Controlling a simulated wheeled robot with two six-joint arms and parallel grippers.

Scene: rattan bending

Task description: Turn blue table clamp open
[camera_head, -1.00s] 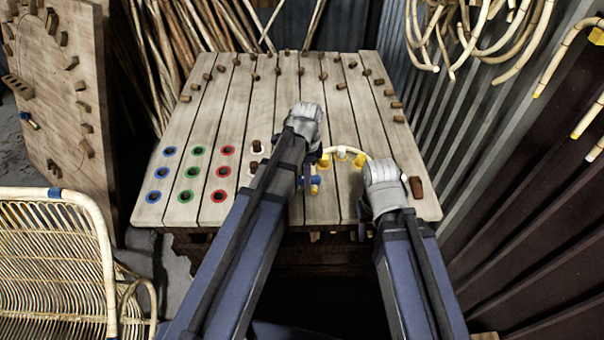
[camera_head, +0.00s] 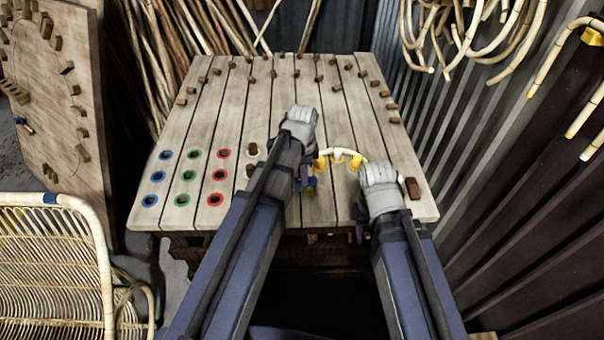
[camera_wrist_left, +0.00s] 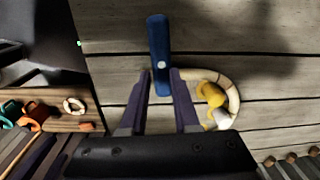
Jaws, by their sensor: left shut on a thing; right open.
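The blue table clamp (camera_wrist_left: 159,50) shows in the left wrist view as an upright blue bar with a pale dot. Its lower end is between the fingertips of my left gripper (camera_wrist_left: 161,78), which is shut on it. In the head view the left gripper (camera_head: 304,181) is at the clamp (camera_head: 312,182), near the table's front, and its arm hides part of the clamp. My right gripper (camera_head: 360,214) is at the table's front edge, right of the clamp. It is open, and its fingers are mostly hidden by the hand.
A bent rattan piece with yellow clamps (camera_head: 337,156) lies between the grippers. A brown peg (camera_head: 412,188) stands right of the right hand. The slatted table (camera_head: 258,103) has several pegs and coloured holes. A rattan chair (camera_head: 55,265) is at left. Corrugated wall is right.

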